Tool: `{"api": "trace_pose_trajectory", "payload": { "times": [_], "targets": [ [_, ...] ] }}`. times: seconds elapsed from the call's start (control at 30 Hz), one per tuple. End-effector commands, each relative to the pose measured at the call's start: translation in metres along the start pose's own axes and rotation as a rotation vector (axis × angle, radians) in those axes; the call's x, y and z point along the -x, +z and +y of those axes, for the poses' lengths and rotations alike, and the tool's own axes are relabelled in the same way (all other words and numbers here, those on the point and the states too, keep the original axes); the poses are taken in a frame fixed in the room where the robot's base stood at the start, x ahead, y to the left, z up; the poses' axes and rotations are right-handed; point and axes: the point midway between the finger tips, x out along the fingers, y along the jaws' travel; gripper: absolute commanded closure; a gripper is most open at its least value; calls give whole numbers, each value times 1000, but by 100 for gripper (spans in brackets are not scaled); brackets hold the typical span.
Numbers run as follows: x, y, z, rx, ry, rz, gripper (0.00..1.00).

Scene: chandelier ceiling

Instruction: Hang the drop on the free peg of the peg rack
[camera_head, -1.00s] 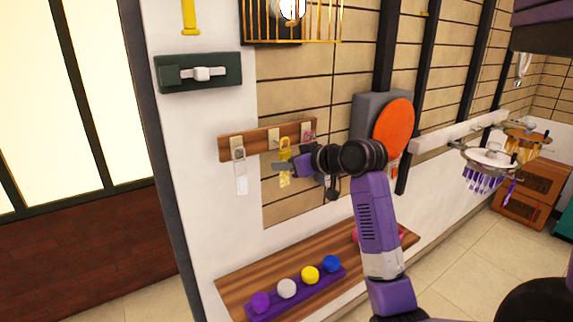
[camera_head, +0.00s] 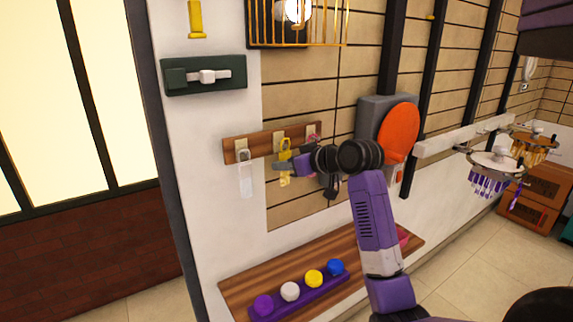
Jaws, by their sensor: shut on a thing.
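The wooden peg rack (camera_head: 263,144) is fixed to the wall, with pale peg plates along it. A clear drop (camera_head: 247,187) hangs at its left peg. A yellow drop (camera_head: 285,148) is at the middle peg, its top level with the rack. I cannot tell whether its loop is around that peg or in front of it. My gripper (camera_head: 280,167) is shut on the yellow drop, reaching in from the right. A pinkish thing (camera_head: 313,140) shows at the right end of the rack, partly hidden by my arm.
A wooden shelf (camera_head: 232,289) below carries a purple strip (camera_head: 302,300) with several coloured knobs. An orange disc (camera_head: 399,132) on a grey box stands right of the rack. A green panel (camera_head: 204,89) is above left. The wall left of the rack is bare.

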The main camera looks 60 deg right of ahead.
Motion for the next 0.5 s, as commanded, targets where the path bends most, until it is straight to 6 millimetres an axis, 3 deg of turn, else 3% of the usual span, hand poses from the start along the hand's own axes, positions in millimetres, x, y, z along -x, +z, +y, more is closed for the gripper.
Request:
{"api": "trace_pose_trajectory", "payload": {
  "times": [0.5],
  "targets": [
    [-13,-6,2,0,0,1,100]
  ]
}}
